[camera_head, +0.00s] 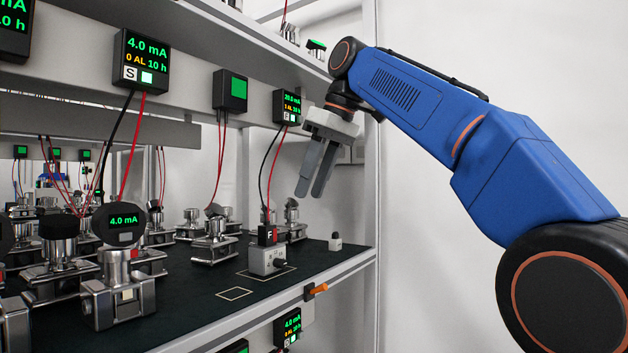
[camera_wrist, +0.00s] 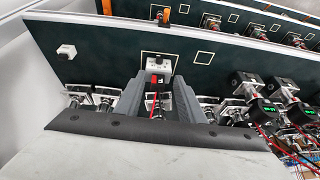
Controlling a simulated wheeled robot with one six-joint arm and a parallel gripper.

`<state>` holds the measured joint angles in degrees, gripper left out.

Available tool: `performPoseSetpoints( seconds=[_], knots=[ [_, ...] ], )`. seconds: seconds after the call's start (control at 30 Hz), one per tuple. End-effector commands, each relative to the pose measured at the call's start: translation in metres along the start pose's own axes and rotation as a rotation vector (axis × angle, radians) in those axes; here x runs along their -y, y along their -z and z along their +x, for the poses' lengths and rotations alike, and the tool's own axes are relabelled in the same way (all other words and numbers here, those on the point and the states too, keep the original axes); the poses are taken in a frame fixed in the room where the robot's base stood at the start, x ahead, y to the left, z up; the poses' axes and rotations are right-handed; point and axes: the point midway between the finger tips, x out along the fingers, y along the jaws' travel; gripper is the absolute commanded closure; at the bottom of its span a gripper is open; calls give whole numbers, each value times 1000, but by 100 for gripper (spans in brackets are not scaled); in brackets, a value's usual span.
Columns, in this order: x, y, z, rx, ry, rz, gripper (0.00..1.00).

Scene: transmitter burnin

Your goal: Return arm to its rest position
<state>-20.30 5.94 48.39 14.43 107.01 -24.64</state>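My blue arm (camera_head: 430,105) reaches in from the right toward the shelf. My gripper (camera_head: 312,190) points down above the shelf's right part, near the front. Its two grey fingers are apart with a gap between them, and I see nothing held. In the wrist view the fingers (camera_wrist: 158,100) also stand apart, with a transmitter and red and black parts showing beyond and between them. A grey box with a red and black plug marked F (camera_head: 268,258) stands on the dark shelf below the gripper, apart from it.
Several silver transmitters, one (camera_head: 118,290) reading 4.0 mA, stand on the dark shelf mat (camera_head: 205,290). Display boxes (camera_head: 141,62) hang on the rail above with red and black wires. A metal post (camera_head: 371,130) stands close beside my arm.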

Motion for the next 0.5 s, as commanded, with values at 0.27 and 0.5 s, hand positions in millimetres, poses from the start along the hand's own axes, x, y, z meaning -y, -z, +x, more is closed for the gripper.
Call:
performPoseSetpoints(
  seconds=[0.27,0.5],
  knots=[
    [0,0,-9,0,0,0,64],
    [0,0,-8,0,0,0,64]
  ],
)
